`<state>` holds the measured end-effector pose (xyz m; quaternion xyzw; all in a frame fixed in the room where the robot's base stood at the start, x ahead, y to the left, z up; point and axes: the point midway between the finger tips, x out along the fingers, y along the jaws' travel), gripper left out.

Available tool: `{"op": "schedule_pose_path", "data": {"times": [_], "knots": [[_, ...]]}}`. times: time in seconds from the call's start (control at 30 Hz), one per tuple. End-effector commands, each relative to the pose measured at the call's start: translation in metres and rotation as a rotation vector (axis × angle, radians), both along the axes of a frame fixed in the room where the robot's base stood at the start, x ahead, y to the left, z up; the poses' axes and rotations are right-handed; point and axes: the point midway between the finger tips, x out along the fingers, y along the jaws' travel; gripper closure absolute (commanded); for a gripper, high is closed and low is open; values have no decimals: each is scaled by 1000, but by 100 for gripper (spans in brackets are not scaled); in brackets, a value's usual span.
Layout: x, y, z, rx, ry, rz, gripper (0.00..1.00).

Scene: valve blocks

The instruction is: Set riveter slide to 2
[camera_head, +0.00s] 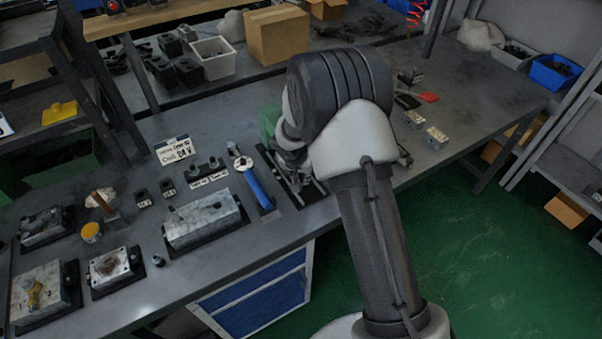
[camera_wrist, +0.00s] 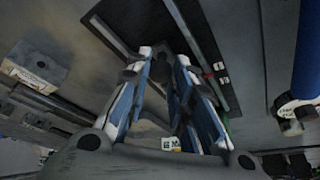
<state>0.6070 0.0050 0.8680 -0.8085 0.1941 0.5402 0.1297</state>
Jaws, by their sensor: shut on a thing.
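The riveter slide is a dark plate (camera_head: 313,193) with long light rails, lying on the workbench and largely covered by my arm in the head view. In the wrist view its plate (camera_wrist: 178,22) runs up and away, with small white number marks (camera_wrist: 221,73) along the right side; I cannot read them surely. My gripper (camera_head: 292,158) is down at the slide, and in the wrist view my gripper (camera_wrist: 163,62) is shut on the slide's dark knob (camera_wrist: 161,74). The knob is mostly hidden between the fingers, and I cannot tell which mark it stands at.
A blue-handled tool (camera_head: 257,190) lies just left of the slide; its blue handle (camera_wrist: 308,45) shows in the wrist view. A grey valve block (camera_head: 203,218) stands farther left. Small metal blocks (camera_head: 436,137) lie right of my arm. A label card (camera_head: 178,150) stands behind.

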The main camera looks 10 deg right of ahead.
Motion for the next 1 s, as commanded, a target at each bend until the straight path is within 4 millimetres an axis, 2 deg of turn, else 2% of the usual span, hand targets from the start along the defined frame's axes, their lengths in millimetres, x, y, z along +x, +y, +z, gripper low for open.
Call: {"op": "schedule_pose_path", "data": {"times": [0.17,0.43,0.77,0.8,1.0], "knots": [[3,1,0,0,-1,0,100],[33,11,1,1,-1,-1,100],[38,13,1,2,-6,2,100],[38,13,1,3,-7,2,77],[38,13,1,2,-4,2,64]]}}
